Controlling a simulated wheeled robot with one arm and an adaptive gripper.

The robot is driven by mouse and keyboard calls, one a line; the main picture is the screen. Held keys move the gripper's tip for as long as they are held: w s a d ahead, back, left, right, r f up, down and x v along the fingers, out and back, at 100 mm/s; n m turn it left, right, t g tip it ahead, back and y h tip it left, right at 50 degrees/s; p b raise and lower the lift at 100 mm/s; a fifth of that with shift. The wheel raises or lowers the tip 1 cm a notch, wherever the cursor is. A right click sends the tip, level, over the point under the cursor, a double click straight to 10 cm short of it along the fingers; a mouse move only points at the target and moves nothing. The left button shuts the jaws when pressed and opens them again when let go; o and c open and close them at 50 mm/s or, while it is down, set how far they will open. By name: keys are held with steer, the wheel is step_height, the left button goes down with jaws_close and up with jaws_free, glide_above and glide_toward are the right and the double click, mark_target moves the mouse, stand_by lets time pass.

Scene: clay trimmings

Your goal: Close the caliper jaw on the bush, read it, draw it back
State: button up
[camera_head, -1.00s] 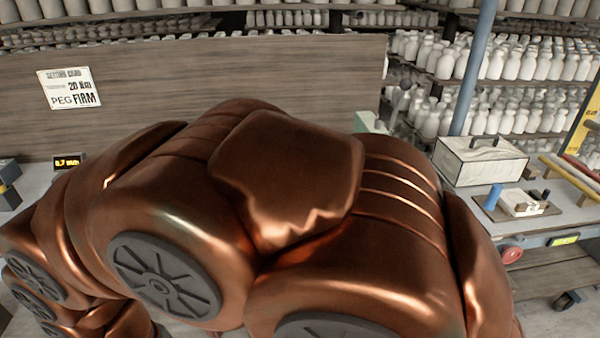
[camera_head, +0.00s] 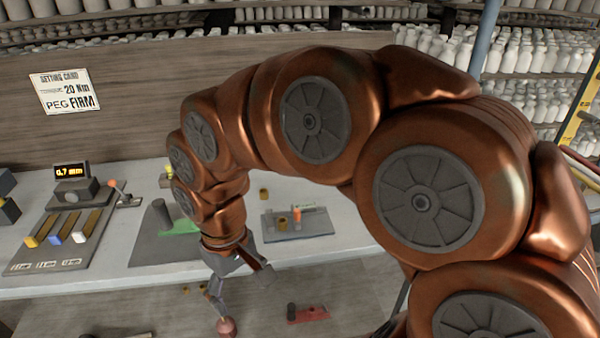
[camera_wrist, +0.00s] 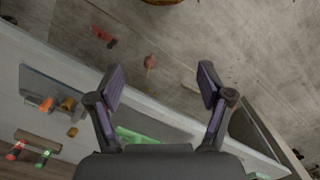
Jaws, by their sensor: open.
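In the head view a small grey plate (camera_head: 325,226) on the table carries a brass bush (camera_head: 283,223) and an upright orange-marked piece (camera_head: 296,213); this looks like the caliper, but its jaw gap is too small to judge. In the wrist view the plate (camera_wrist: 38,82) is at the left, with the bush (camera_wrist: 67,104) beside the orange piece (camera_wrist: 47,104). A second brass bush (camera_head: 263,193) stands behind the plate. My gripper (camera_head: 240,285) hangs at the table's front edge, left of the plate. In the wrist view my gripper (camera_wrist: 162,85) is open and empty.
A display (camera_head: 72,170) reads 0.7 mm behind a board (camera_head: 50,250) with coloured sliders at the left. A grey mat (camera_head: 150,247) bears a dark cylinder (camera_head: 163,214) and a green patch. A red object (camera_head: 307,314) lies below the table. The table right of the plate looks clear.

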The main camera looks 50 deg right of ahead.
steer(key=w+d+r+m+p, duration=0.1)
steer(key=w+d+r+p, duration=0.15)
steer(key=w+d, duration=0.55)
steer(key=m+t+p, duration=0.1)
steer(key=m+p, duration=0.1)
steer(key=m, duration=0.4)
glide_above(297, 210)
step_height(297, 210, down, 5)
steer(key=shift+d+f, duration=0.1)
step_height(297, 210, down, 8)
steer(key=b, duration=0.4)
steer(key=shift+w+f, duration=0.1)
steer(key=shift+f, duration=0.05)
steer(key=c, duration=1.4)
steer(key=shift+c, duration=0.2)
